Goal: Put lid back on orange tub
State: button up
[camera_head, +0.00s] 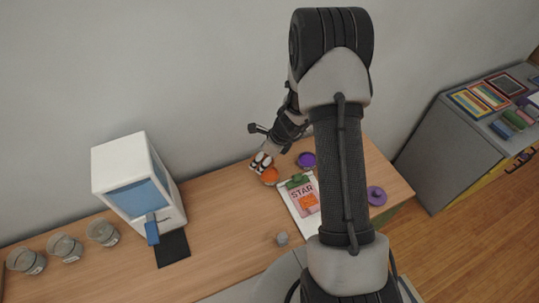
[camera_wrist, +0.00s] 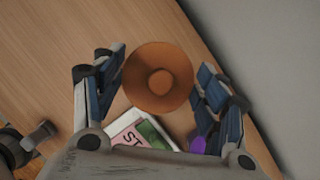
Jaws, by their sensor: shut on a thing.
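The orange lid (camera_wrist: 158,77) is a round disc with a small raised knob in its middle. My gripper (camera_wrist: 158,80) is shut on it, one finger at each side of the rim, with the knob facing the wrist camera. In the head view my gripper (camera_head: 262,162) is low over the back of the wooden table, with an orange shape (camera_head: 270,176) at its fingertips. I cannot make out the orange tub apart from this shape; it may be hidden beneath the lid.
A clipboard (camera_head: 288,198) with a STAR sheet lies right of my gripper. A purple tub (camera_head: 306,160) stands behind it, and a purple lid (camera_head: 376,195) lies at the right. A white box-shaped machine (camera_head: 125,165) and several glass jars (camera_head: 65,247) stand left. Bare table (camera_head: 215,215) lies between.

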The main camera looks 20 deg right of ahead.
jog(key=shift+s+d+f+m+h, duration=0.15)
jog(key=shift+s+d+f+m, duration=0.05)
jog(key=shift+d+m, duration=0.35)
jog(key=shift+s+d+f+m+h, duration=0.15)
jog(key=shift+d+f+m, duration=0.05)
jog(key=shift+d+m, duration=0.3)
notch_tip(320, 180, down, 6)
jog(key=b, duration=0.5)
jog(key=shift+f+b, duration=0.2)
jog(key=shift+b, duration=0.2)
dwell(0.6)
jog(key=shift+f+b, duration=0.1)
jog(key=shift+b, duration=0.35)
dwell(0.6)
dwell(0.4)
jog(key=o, duration=0.9)
jog(key=shift+c, duration=0.2)
jog(key=shift+o, duration=1.2)
